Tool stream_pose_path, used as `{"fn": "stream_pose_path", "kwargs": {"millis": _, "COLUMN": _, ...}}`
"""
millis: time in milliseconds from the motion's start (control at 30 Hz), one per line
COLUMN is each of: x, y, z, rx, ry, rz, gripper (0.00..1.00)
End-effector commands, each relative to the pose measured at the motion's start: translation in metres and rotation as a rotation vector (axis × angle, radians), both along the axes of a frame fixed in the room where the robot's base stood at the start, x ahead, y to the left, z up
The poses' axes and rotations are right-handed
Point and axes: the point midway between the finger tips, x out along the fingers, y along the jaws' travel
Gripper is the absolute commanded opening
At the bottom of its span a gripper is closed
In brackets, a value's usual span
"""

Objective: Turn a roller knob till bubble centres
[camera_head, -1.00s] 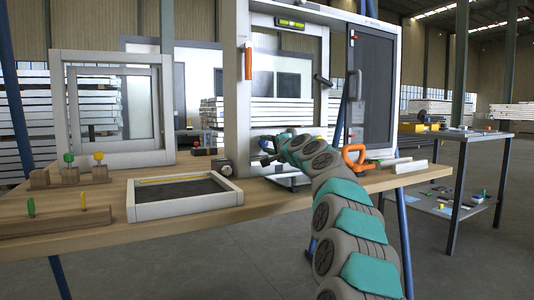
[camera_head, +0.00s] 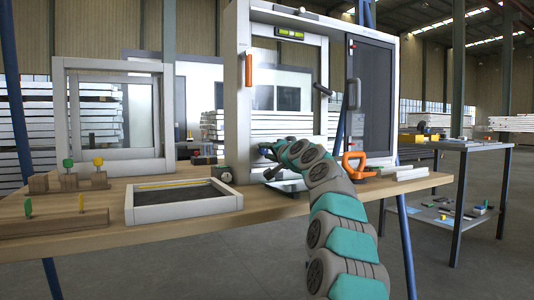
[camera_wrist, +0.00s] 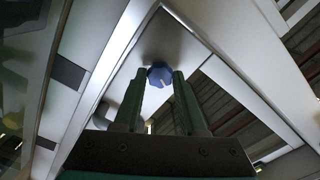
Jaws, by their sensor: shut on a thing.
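The blue roller knob (camera_wrist: 160,74) shows between my fingertips in the wrist view, low on the frame beside a pale profile. My gripper (camera_wrist: 159,84) is shut on it, one finger on each side. In the head view my gripper (camera_head: 266,152) reaches the lower left corner of the white window frame (camera_head: 244,110), and the knob is too small there to make out well. The bubble level (camera_head: 291,34), with a yellow-green vial, sits on the frame's top bar. I cannot tell where its bubble lies.
A wooden bench (camera_head: 290,206) carries a tray (camera_head: 183,206), a small dark gauge (camera_head: 223,174), pegged wooden blocks (camera_head: 68,182) and an orange-handled tool (camera_head: 353,162). A second frame (camera_head: 65,115) stands at left. A dark side table (camera_head: 458,150) stands at right.

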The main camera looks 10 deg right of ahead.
Motion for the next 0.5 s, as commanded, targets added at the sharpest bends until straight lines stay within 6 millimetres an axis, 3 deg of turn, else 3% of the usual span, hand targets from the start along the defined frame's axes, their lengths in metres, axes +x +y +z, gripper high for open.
{"fn": "stream_pose_path", "kwargs": {"millis": 67, "x": 0.0006, "y": 0.0015, "z": -0.0026, "rx": -0.002, "ry": 0.005, "rz": 0.003, "gripper": 0.0}}
{"fn": "stream_pose_path", "kwargs": {"millis": 100, "x": 0.0006, "y": 0.0015, "z": -0.0026, "rx": -0.001, "ry": 0.005, "rz": 0.003, "gripper": 0.45}}
{"fn": "stream_pose_path", "kwargs": {"millis": 333, "x": 0.0002, "y": 0.0009, "z": -0.0014, "rx": 0.0, "ry": 0.003, "rz": 0.002, "gripper": 0.7}}
{"fn": "stream_pose_path", "kwargs": {"millis": 500, "x": 0.0001, "y": 0.0006, "z": -0.0009, "rx": 0.0, "ry": 0.002, "rz": 0.001, "gripper": 0.7}}
